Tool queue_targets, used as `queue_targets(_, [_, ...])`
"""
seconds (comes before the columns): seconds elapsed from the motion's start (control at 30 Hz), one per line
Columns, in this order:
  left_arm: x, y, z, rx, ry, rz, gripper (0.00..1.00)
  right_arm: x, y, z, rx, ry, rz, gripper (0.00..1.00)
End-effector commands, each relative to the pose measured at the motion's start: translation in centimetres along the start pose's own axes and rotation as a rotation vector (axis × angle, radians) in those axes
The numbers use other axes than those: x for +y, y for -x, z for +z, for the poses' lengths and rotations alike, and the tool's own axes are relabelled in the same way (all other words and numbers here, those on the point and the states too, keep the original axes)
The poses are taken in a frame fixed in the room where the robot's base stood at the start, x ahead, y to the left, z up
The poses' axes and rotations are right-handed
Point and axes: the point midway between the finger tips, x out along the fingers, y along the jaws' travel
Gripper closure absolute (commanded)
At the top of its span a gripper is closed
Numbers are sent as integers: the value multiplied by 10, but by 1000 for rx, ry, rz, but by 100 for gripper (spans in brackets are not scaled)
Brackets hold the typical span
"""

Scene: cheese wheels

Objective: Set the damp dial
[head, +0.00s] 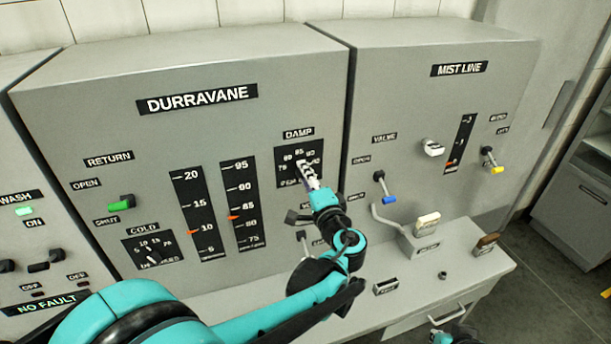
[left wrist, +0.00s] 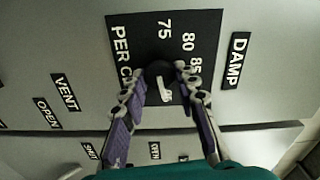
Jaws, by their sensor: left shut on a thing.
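The damp dial's dark plate (head: 286,180) is on the grey DURRAVANE panel, under the DAMP label (head: 299,132). My left gripper (head: 309,176) is at the dial and covers much of its knob in the head view. In the left wrist view, the dark round knob (left wrist: 158,72) sits between the two fingers of my left gripper (left wrist: 160,88), which are shut on it. The numbers 75, 80 and 85 show on the plate (left wrist: 135,35). A pale mark shows on the knob; its exact reading cannot be told. A small part of my right arm shows at the bottom edge.
Left of the dial are two upright scales (head: 194,215) and a COLD dial (head: 150,248). Right of it is the MIST LINE panel (head: 420,90) with a blue-tipped lever (head: 384,190) and other controls. A grey ledge (head: 450,262) juts out below.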

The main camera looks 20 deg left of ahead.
Motion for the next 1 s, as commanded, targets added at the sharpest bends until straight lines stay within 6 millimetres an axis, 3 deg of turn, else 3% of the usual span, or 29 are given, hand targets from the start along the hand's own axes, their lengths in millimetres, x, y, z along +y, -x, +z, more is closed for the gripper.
queue_targets(0.03, [0,0,0,1,0,1,99,0,0,0,0,0,0,100])
queue_targets(0.07, [0,0,0,1,0,1,62,0,0,0,0,0,0,100])
queue_targets(0.1, [0,0,0,1,0,1,52,0,0,0,0,0,0,100])
queue_targets(0.13, [0,0,0,1,0,1,50,0,0,0,0,0,0,100])
queue_targets(0.53, [0,9,-1,3,1,1,50,0,0,0,0,0,0,100])
queue_targets(1.0, [1,102,-1,5,0,1,50,0,0,0,0,0,0,100])
